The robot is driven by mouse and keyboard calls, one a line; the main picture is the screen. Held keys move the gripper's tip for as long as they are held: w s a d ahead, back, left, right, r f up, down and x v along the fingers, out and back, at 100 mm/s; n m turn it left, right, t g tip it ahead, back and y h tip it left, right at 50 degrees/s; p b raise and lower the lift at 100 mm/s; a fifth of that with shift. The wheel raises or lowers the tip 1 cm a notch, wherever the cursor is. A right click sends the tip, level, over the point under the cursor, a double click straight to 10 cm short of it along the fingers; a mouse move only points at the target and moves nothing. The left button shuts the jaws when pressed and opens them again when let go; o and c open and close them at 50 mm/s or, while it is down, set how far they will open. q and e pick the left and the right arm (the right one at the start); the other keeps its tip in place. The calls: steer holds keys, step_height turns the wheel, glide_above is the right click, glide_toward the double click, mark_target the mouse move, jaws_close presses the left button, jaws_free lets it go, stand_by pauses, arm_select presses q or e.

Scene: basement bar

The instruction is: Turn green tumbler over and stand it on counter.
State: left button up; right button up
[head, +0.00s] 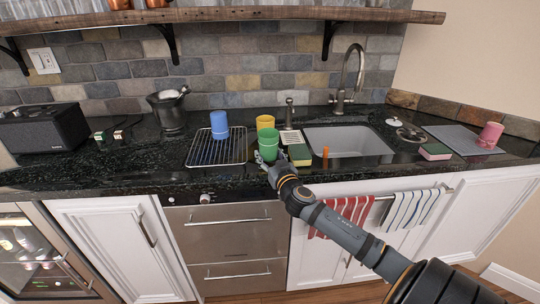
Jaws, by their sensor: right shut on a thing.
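The green tumbler (268,145) is near the front edge of the black counter (120,178), to the left of the sink. My right gripper (269,166) reaches up from the lower right and is shut on the tumbler at its lower front. The tumbler looks roughly upright in outline, but I cannot tell which end is its mouth or whether it touches the counter. The fingertips are small and partly hidden. My left gripper is not in view.
A blue tumbler (219,120) is on a wire rack (203,156) to the left. A green-topped sponge (300,154) and the sink (350,140) lie to the right.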

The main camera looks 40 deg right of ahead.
mark_target(272, 164)
steer(key=o, duration=1.5)
steer(key=f, duration=0.3)
steer(key=shift+s+d+f+m+g, duration=0.15)
steer(key=shift+s+d+m+g, duration=0.1)
steer(key=shift+s+m+g, duration=0.05)
steer(key=shift+s, duration=0.1)
steer(key=shift+s+a+f, duration=0.1)
steer(key=shift+s+a, duration=0.05)
steer(key=shift+s, duration=0.05)
steer(key=s, duration=0.2)
steer(key=s+a+r, duration=0.1)
steer(key=s, duration=0.1)
steer(key=s+r, duration=0.1)
steer(key=s, duration=0.1)
steer(key=shift+a+r, duration=0.15)
steer(key=shift+a, duration=0.2)
steer(key=shift+s+a+r, duration=0.25)
steer(key=shift+s+a, duration=0.1)
steer(key=shift+r, duration=0.1)
